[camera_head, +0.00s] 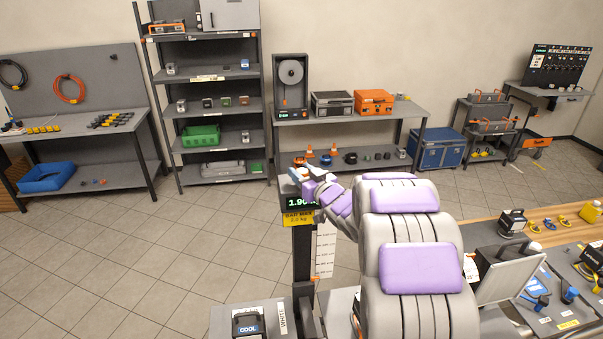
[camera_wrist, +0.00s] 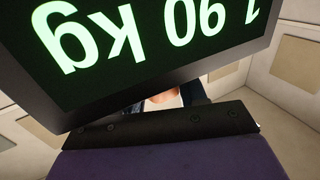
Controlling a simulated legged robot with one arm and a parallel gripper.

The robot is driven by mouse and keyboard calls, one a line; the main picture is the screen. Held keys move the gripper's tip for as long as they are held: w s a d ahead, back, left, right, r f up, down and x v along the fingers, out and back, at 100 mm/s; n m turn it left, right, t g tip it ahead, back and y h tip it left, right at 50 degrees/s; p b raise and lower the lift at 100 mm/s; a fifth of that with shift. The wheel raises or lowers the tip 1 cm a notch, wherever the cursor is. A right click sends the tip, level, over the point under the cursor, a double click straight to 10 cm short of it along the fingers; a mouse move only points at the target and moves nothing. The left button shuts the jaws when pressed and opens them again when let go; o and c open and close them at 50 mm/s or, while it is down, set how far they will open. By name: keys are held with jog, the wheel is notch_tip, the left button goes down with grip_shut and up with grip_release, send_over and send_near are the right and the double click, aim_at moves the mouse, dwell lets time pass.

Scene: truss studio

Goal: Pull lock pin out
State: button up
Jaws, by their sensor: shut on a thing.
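My gripper (camera_head: 308,181) is at the top of a dark upright stand (camera_head: 303,256), just above its display (camera_head: 299,202). In the wrist view the display (camera_wrist: 150,50) reads 1.90 kg upside down and covers much of the jaws. Below its edge, my gripper (camera_wrist: 172,98) shows dark fingers shut on a small orange part (camera_wrist: 163,101), which looks like the lock pin. The display hides the rest of the pin and its hole. A yellow label (camera_head: 298,218) under the display reads "BAR MAX 2.0 kg".
A white scale strip (camera_head: 325,250) runs down beside the stand. A small device marked COOL (camera_head: 248,322) stands at its foot. A bench (camera_head: 540,235) with tools is at right. Shelves (camera_head: 212,115) and tables line the back wall. The tiled floor at left is clear.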

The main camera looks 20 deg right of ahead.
aim_at(303, 170)
jog(key=shift+r, duration=0.15)
grip_shut()
jog(key=shift+r+p, duration=0.95)
jog(key=shift+r, duration=0.75)
jog(key=o, duration=0.9)
grip_release()
jog(key=shift+r, duration=0.1)
jog(key=shift+o, duration=1.4)
jog(key=shift+s, duration=0.15)
jog(key=shift+d+f, duration=0.1)
jog(key=shift+f, duration=0.1)
jog(key=s+d+b, duration=0.2)
jog(key=s+d, duration=0.1)
jog(key=s, duration=1.3)
jog(key=shift+s+d, duration=0.2)
jog(key=shift+s, duration=0.2)
jog(key=shift+f, duration=0.1)
